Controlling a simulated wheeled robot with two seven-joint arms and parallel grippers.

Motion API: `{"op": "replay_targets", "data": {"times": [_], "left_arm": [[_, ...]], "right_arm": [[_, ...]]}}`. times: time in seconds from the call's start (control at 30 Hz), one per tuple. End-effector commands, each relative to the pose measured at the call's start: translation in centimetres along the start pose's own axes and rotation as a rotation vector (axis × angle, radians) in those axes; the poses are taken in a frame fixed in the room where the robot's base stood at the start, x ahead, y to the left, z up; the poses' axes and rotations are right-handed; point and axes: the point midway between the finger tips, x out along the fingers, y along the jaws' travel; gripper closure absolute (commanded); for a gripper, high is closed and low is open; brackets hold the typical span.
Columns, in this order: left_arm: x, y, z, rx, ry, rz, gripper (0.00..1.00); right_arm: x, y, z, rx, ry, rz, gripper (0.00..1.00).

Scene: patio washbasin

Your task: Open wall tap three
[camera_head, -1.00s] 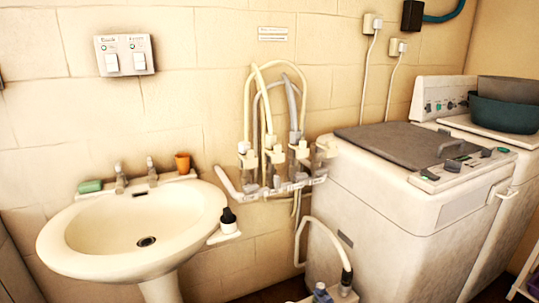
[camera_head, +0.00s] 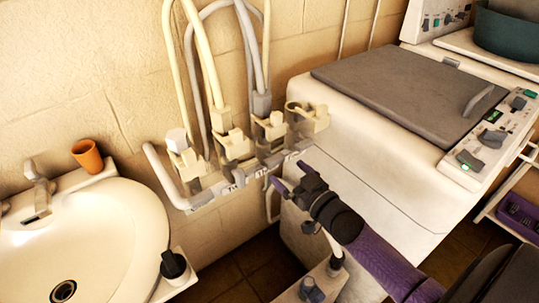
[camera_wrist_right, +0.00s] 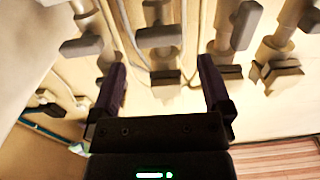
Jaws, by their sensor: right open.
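A row of several wall taps with pale blocky handles stands on a labelled rail (camera_head: 215,190) between basin and washing machine. The third tap from the left (camera_head: 270,125) has a grey hose rising from it. The rail labels are too small to read surely. My right gripper (camera_head: 293,180) is open and empty, in front of and below the right part of the row, apart from the taps. In the right wrist view its fingers (camera_wrist_right: 163,82) stand apart, with a tap (camera_wrist_right: 160,38) beyond the gap between them. My left gripper is out of view.
A white washbasin (camera_head: 100,225) with an orange cup (camera_head: 87,155) and a dark bottle (camera_head: 173,264) is at left. The washing machine (camera_head: 375,165) stands close on the right. Hoses (camera_head: 207,60) rise above the taps.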

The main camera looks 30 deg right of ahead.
Motion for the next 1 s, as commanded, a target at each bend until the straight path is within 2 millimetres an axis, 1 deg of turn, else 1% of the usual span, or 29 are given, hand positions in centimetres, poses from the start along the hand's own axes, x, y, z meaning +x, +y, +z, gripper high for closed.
{"op": "replay_targets", "data": {"times": [0.03,0.1,0.2,0.3,0.43,0.63,0.67,0.7,0.77,0.8,0.97,1.0], "left_arm": [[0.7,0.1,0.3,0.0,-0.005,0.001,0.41],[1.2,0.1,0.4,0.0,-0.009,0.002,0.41],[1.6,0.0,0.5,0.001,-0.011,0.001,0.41],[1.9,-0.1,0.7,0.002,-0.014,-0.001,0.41],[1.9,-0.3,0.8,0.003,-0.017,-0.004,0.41],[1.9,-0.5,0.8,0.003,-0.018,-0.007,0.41],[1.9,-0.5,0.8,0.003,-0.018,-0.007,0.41],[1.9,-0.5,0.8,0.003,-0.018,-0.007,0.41],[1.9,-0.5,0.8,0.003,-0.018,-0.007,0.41],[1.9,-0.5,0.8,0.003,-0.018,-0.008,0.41],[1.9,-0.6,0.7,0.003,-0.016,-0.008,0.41],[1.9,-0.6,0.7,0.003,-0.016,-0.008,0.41]], "right_arm": [[1.3,0.1,0.3,-0.003,0.002,0.0,0.0],[2.8,0.1,0.3,-0.001,0.001,0.0,0.0],[4.4,0.1,0.3,-0.002,0.0,0.001,0.0],[5.5,0.0,0.3,-0.001,-0.002,0.001,0.0],[6.0,0.1,0.1,-0.001,-0.002,0.002,0.0],[6.1,0.1,0.1,-0.001,-0.003,0.002,0.0],[6.1,0.1,0.1,-0.001,-0.003,0.002,0.04],[6.0,0.1,0.1,-0.001,-0.003,0.002,0.13],[6.0,0.1,0.1,-0.001,-0.003,0.002,0.25],[6.0,0.1,0.1,-0.001,-0.003,0.002,0.34],[6.0,0.1,0.1,-0.001,-0.003,0.002,0.68],[6.0,0.1,0.1,-0.001,-0.003,0.002,0.76]]}}
